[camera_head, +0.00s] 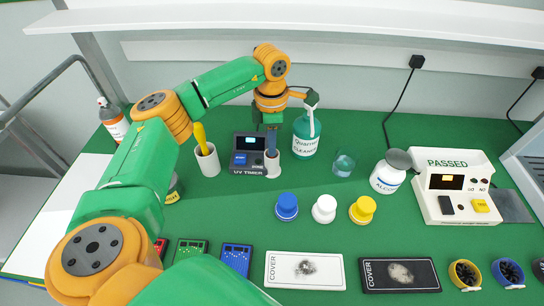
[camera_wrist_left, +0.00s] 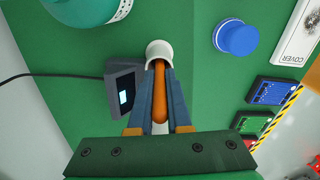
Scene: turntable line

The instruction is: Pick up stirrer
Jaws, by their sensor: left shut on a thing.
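My left gripper (camera_head: 271,140) points down over a small white holder (camera_head: 272,167) beside the UV timer. In the left wrist view my left gripper (camera_wrist_left: 160,85) is shut on an orange handle, which I take to be the stirrer (camera_wrist_left: 160,105). The handle lies between the two blue fingers, and its far end is at or inside the mouth of the white holder (camera_wrist_left: 159,48). I cannot tell whether it is clear of the holder. The stirrer is hidden by the fingers in the head view. My right gripper is not in view.
The UV timer (camera_head: 248,154) stands close left of the gripper, and a green cleaner bottle (camera_head: 306,138) close right. A white cup (camera_head: 208,160) with a yellow-handled tool (camera_head: 199,135) stands further left. Blue (camera_head: 287,206), white and yellow caps lie in front.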

